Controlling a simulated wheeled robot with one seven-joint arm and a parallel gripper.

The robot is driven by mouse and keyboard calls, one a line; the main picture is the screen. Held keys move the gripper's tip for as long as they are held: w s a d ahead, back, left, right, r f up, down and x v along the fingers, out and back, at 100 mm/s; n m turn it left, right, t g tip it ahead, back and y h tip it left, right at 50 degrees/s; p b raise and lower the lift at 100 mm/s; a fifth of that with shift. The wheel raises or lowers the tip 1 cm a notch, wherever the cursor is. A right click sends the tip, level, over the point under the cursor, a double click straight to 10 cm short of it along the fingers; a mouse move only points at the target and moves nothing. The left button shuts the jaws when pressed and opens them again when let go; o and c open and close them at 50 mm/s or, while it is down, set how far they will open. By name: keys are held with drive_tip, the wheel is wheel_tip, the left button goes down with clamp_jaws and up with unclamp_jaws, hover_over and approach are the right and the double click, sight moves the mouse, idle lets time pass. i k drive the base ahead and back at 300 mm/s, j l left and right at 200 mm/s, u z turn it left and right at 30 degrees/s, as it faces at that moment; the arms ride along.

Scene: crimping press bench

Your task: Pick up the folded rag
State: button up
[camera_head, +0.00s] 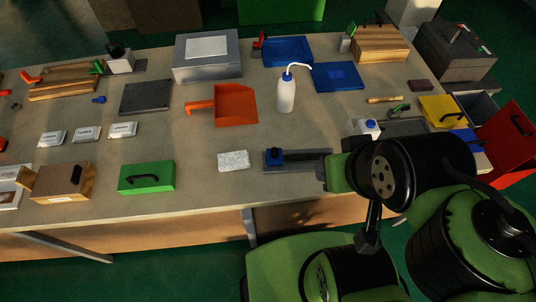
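A folded rag (233,160), whitish with grey speckles, lies flat near the front edge of the bench, in the middle of the head view. Nothing lies on it and nothing touches it. My green and black arm fills the lower right of the view, to the right of the rag and apart from it. I cannot make out my gripper's fingers in this view.
A green box with a black handle (147,177) stands left of the rag. A dark rail with a blue knob (297,160) lies close on its right. An orange dustpan (234,105) and a white wash bottle (286,93) are behind. Bare bench (205,195) surrounds the rag.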

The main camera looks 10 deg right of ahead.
sight(236, 160)
drive_tip(key=j+u, duration=0.25)
drive_tip(key=u, duration=0.15)
drive_tip(key=j+u, duration=0.2)
drive_tip(key=u, duration=0.2)
drive_tip(key=i+j+u, duration=0.15)
drive_tip(key=u, duration=0.25)
drive_tip(key=i+j+u, duration=0.1)
drive_tip(key=j+u, duration=0.15)
drive_tip(key=u, duration=0.15)
